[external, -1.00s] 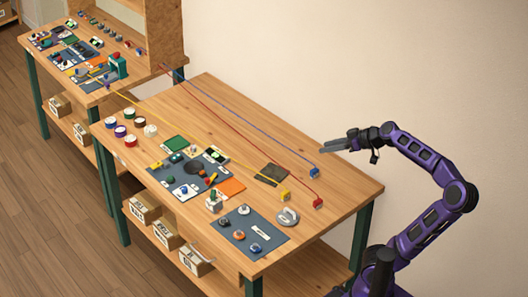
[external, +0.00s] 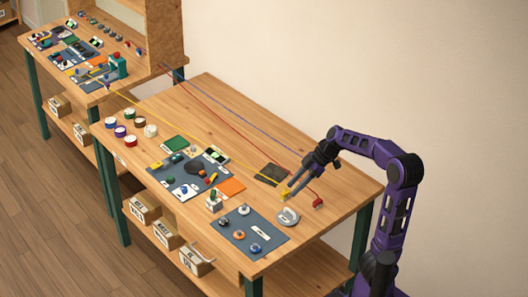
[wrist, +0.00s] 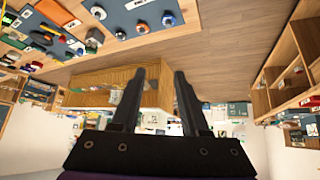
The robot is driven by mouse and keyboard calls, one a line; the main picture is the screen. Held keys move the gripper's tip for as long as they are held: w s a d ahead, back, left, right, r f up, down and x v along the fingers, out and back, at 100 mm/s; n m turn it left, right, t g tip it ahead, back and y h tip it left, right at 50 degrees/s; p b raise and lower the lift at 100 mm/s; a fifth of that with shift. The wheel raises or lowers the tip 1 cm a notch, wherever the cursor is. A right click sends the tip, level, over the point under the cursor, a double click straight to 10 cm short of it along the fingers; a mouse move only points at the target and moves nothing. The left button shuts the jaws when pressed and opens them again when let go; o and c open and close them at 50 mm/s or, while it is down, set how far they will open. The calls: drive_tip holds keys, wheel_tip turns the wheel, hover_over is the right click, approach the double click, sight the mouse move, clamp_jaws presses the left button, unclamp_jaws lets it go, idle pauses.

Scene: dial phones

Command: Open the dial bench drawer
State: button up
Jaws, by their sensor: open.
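The wooden bench (external: 200,110) with dark green legs stands in the middle of the external view. I cannot pick out a drawer front or handle for certain there. My gripper (external: 290,193) is above the right part of the benchtop, pointing down and left, near the yellow plug (external: 285,196). In the wrist view my gripper (wrist: 158,75) has its two fingers apart with nothing held between them. A wooden box-like piece (wrist: 85,98) shows behind the fingers there; I cannot tell whether it is the drawer.
Blue-grey mats (external: 258,248) with small parts, a grey ring-shaped piece (external: 288,216) and a red plug (external: 318,203) lie on the bench. Cardboard boxes (external: 195,262) sit on its lower shelf. A second bench (external: 45,32) stands behind. Floor at left is clear.

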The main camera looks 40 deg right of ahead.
drive_tip(key=s+a+f+n+g+h, duration=0.4)
drive_tip(key=a+f+g+h, duration=0.1)
drive_tip(key=a+f+h, duration=0.4)
drive_tip(key=w+a+f+n+t+h+p, duration=0.1)
drive_tip(key=a+f+n+h, duration=0.1)
drive_tip(key=a+f+n, duration=0.1)
drive_tip(key=w+a+f+n+t+h+p, duration=0.1)
drive_tip(key=a+f+n+h, duration=0.1)
drive_tip(key=a+f, duration=0.1)
drive_tip(key=w+a+f+n+t+h+p, duration=0.1)
drive_tip(key=w+a+f+n+h, duration=0.1)
drive_tip(key=a+f+n+h, duration=0.1)
drive_tip(key=shift+a+f+n+t, duration=0.15)
drive_tip(key=shift+a+n+t, duration=0.15)
drive_tip(key=shift+a+t, duration=0.1)
drive_tip(key=a+f+n+t+y, duration=0.2)
drive_tip(key=a+f+n+t, duration=0.4)
drive_tip(key=a+f+n, duration=0.5)
drive_tip(key=n+t+y, duration=0.3)
drive_tip(key=n+t, duration=0.3)
drive_tip(key=n, duration=0.2)
approach(203, 258)
drive_tip(key=b+x, duration=0.2)
drive_tip(key=x, duration=0.9)
drive_tip(key=shift+w+f, duration=0.1)
drive_tip(key=shift+w, duration=0.3)
